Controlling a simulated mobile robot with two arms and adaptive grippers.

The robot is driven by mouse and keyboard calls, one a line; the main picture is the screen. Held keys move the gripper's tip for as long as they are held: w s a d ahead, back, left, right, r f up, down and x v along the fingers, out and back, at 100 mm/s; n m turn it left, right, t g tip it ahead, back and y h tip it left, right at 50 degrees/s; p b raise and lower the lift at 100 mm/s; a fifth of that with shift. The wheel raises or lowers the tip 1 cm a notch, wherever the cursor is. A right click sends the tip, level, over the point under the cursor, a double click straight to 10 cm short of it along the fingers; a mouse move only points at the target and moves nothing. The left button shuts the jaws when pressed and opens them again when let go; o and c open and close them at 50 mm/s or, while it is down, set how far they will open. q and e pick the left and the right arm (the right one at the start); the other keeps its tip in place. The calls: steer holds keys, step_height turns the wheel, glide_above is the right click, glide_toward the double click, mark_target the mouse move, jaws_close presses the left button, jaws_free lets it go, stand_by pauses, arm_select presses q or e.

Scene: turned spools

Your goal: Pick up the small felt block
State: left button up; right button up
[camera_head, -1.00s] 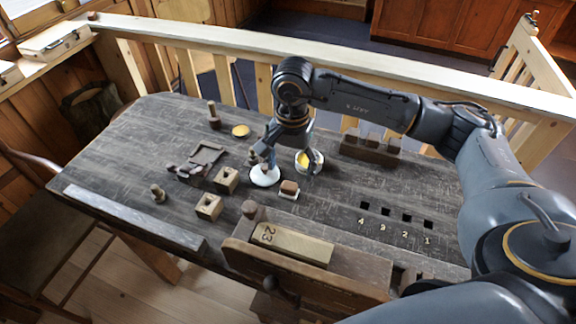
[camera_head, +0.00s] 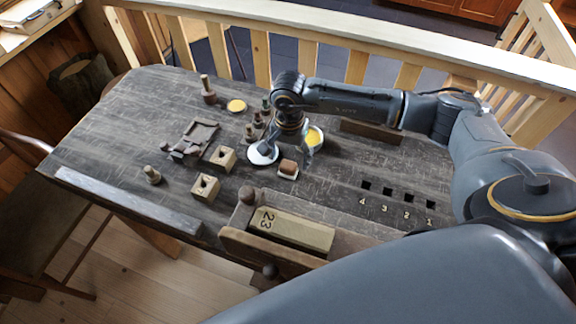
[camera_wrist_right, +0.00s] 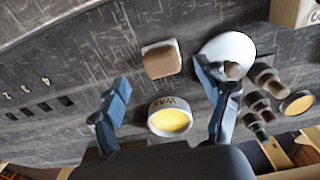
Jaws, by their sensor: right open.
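The small felt block (camera_head: 288,169) has a brown top over a pale base and lies on the dark table. It also shows in the right wrist view (camera_wrist_right: 161,60), beyond the fingertips and between their lines. My right gripper (camera_head: 287,150) points down just behind the block, its fingers apart and empty. In the wrist view the right gripper's fingers (camera_wrist_right: 164,84) spread wide, with the wax tin (camera_wrist_right: 170,118) seen between them. One finger overlaps the white round dish (camera_wrist_right: 228,54). I see no contact with the block. My left gripper is not in view.
The wax tin (camera_head: 315,137) and white dish (camera_head: 263,153) sit close to the gripper. Several spools (camera_head: 254,128) stand behind the dish. A wooden vise with a block marked 23 (camera_head: 291,229) is at the front. Numbered square holes (camera_head: 387,190) lie right; table between is clear.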

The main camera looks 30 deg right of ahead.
mark_target(288, 164)
step_height(288, 164, down, 4)
steer(key=shift+w+a+r+p, duration=0.1)
steer(key=shift+r+p, duration=0.15)
steer(key=shift+p, duration=0.45)
steer(key=shift+f, duration=0.3)
steer(key=c, duration=1.1)
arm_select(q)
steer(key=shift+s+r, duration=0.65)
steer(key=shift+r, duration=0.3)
arm_select(e)
steer(key=shift+c, duration=0.2)
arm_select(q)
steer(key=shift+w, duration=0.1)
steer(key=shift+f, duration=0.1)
